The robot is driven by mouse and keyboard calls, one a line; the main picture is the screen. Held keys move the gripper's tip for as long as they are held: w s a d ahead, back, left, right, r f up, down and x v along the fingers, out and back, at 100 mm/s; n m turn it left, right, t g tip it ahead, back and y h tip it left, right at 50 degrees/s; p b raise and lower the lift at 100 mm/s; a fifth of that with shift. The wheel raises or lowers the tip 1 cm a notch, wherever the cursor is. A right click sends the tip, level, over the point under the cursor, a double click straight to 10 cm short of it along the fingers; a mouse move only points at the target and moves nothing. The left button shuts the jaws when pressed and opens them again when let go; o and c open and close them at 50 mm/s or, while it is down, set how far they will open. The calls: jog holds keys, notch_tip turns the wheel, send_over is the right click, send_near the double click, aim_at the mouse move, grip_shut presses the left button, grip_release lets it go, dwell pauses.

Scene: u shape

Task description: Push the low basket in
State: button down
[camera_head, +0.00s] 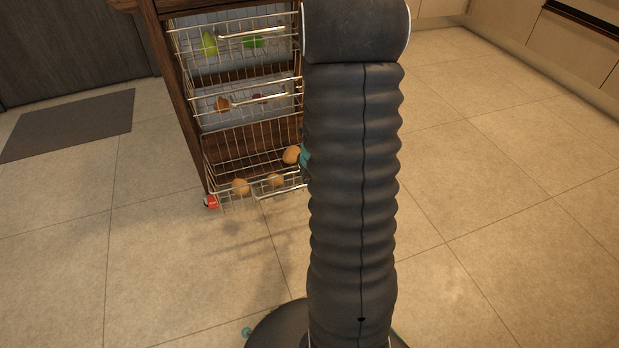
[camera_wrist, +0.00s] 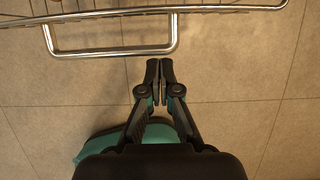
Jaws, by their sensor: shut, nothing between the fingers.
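The low basket (camera_head: 232,197) is a wire basket at the bottom of a wooden cart. It sticks out in front of the cart and holds several round brownish items (camera_head: 240,186). In the wrist view, a wire basket's front rim and its metal handle (camera_wrist: 115,51) cross the top. My gripper (camera_wrist: 159,66) is shut and empty, its fingertips just below the handle's right end in the picture; whether they touch it I cannot tell. In the head view my arm hides the gripper and the basket's right side.
Two upper wire baskets (camera_head: 243,97) with handles sit in the cart above the low one. A grey mat (camera_head: 70,123) lies on the floor at left. Cabinets (camera_head: 575,40) stand at the upper right. The tiled floor (camera_head: 480,170) on the right is clear.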

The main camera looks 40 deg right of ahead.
aim_at(300, 178)
jog(key=shift+w+d+f, duration=0.25)
jog(key=shift+w+f, duration=0.2)
jog(key=shift+w, duration=0.35)
jog(key=shift+w+d+f, duration=0.2)
jog(key=shift+w+f, duration=0.2)
jog(key=shift+w, duration=0.4)
jog(key=shift+w+d+f, duration=0.25)
jog(key=shift+w+f, duration=0.2)
jog(key=shift+w, duration=0.35)
jog(key=shift+p, duration=0.3)
